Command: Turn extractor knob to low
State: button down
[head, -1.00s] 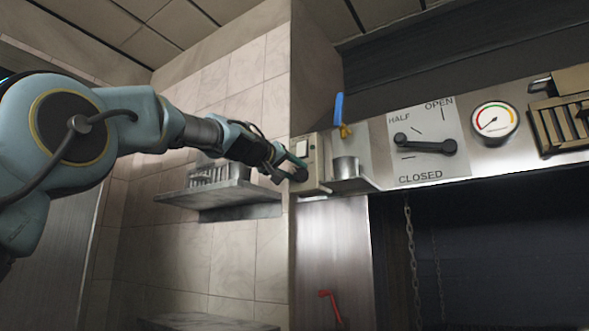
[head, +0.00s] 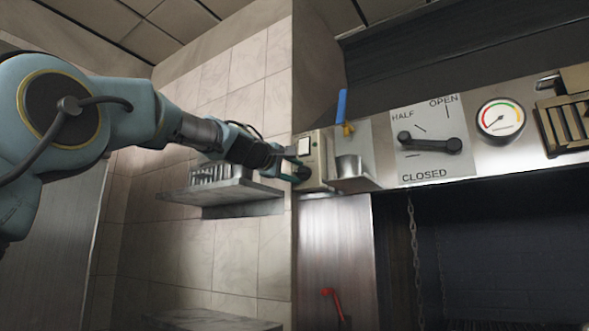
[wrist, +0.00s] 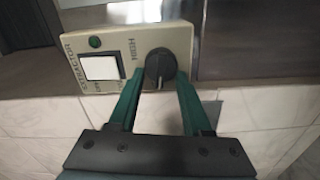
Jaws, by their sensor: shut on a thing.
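The green fingers are shut on the knob. A pale pointer line shows on the knob's face; part of the lettering around it is hidden. In the head view the box (head: 312,150) is on the wall's corner, with my gripper (head: 290,165) at its left lower side.
A steel shelf (head: 225,191) with a rack lies below my forearm.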

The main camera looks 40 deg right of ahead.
jog(key=shift+f+n, duration=0.1)
jog(key=shift+n, duration=0.7)
jog(key=shift+c, duration=1.8)
grip_release()
jog(key=b+v, duration=0.5)
jog(key=v, duration=0.5)
jog(key=shift+a+b, duration=0.4)
